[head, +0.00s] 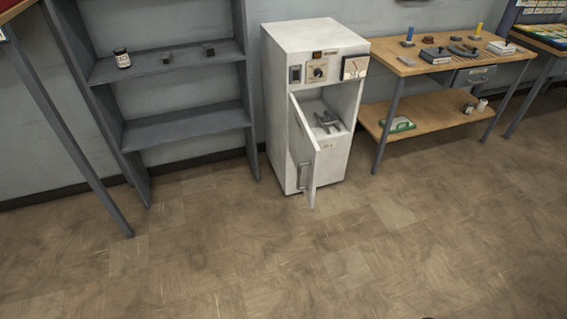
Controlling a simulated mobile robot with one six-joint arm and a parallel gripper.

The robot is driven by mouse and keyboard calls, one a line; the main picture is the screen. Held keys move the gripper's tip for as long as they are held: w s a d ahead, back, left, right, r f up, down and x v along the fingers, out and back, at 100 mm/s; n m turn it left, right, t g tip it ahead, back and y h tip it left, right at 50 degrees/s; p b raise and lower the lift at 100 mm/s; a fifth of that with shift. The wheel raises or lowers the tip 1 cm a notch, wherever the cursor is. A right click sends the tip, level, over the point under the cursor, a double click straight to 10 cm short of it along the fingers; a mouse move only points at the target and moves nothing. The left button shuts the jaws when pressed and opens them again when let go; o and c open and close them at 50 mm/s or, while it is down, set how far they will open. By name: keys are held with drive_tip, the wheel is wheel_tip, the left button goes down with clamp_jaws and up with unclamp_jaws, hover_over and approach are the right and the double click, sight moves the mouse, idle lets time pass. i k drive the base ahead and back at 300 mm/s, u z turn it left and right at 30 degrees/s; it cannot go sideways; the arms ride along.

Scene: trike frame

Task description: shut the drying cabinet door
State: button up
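The drying cabinet (313,85) is a tall white box standing on the floor against the back wall. Its door (304,155) is hinged at the left and stands open, swung out toward me. A bar handle (304,176) sits low on the outer face of the door. Through the opening I see a grey metal item (327,121) on an inner shelf. The lower inside is partly hidden by the door. The cabinet's upper front has a switch, a dial and a gauge.
A grey shelf unit (180,130) with a jar (122,58) and small dark blocks stands left of the cabinet. A wooden workbench (440,68) with tools stands close on the right. The floor (300,260) in front of the cabinet is clear.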

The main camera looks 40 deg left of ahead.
sight(305, 151)
drive_tip(key=z, duration=0.55)
drive_tip(key=k, duration=0.2)
drive_tip(key=u, duration=1.85)
drive_tip(key=i, duration=1)
drive_tip(key=u, duration=0.7)
